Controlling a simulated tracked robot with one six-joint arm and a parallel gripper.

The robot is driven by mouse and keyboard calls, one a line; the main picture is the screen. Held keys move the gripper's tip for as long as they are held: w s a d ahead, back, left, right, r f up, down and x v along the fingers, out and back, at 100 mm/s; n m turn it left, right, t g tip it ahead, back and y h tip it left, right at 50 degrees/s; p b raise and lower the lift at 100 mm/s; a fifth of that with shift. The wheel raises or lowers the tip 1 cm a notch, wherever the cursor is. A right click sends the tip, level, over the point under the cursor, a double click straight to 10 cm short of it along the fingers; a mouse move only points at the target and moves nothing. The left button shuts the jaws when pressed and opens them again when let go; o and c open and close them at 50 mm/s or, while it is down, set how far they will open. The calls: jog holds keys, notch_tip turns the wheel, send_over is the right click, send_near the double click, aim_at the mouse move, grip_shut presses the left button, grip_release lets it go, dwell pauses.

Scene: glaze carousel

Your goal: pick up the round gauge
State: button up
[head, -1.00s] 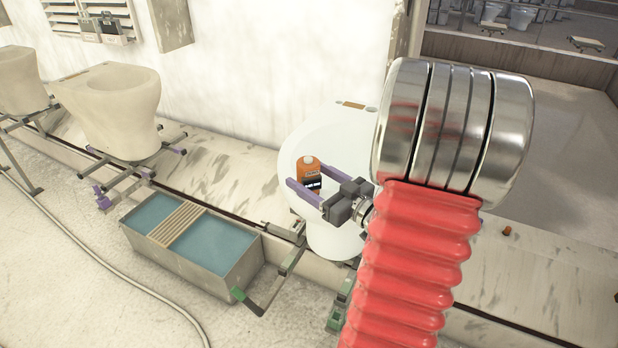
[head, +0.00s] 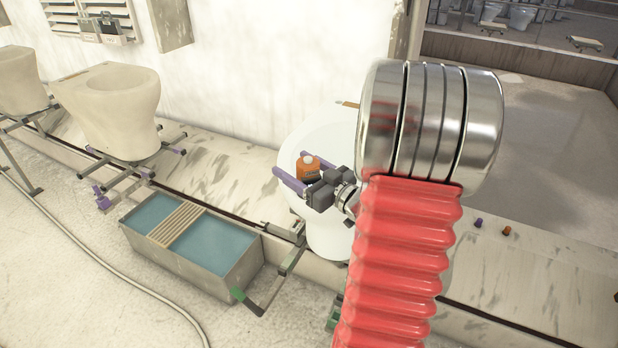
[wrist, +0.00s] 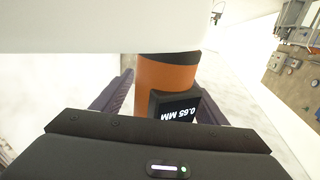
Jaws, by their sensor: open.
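A white surface hides the gauge's upper part there. I cannot tell whether the palm touches it.
A trough of blue liquid (head: 242,277) with a slatted board stands at front left. Beige bowls (head: 115,110) sit on metal stands at the left. Small purple and orange pieces (head: 507,231) lie on the ledge at right. A hose (head: 130,270) crosses the floor.

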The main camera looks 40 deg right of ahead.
jog(key=shift+c, duration=0.5)
jog(key=c, duration=1.1)
jog(key=shift+r, duration=5)
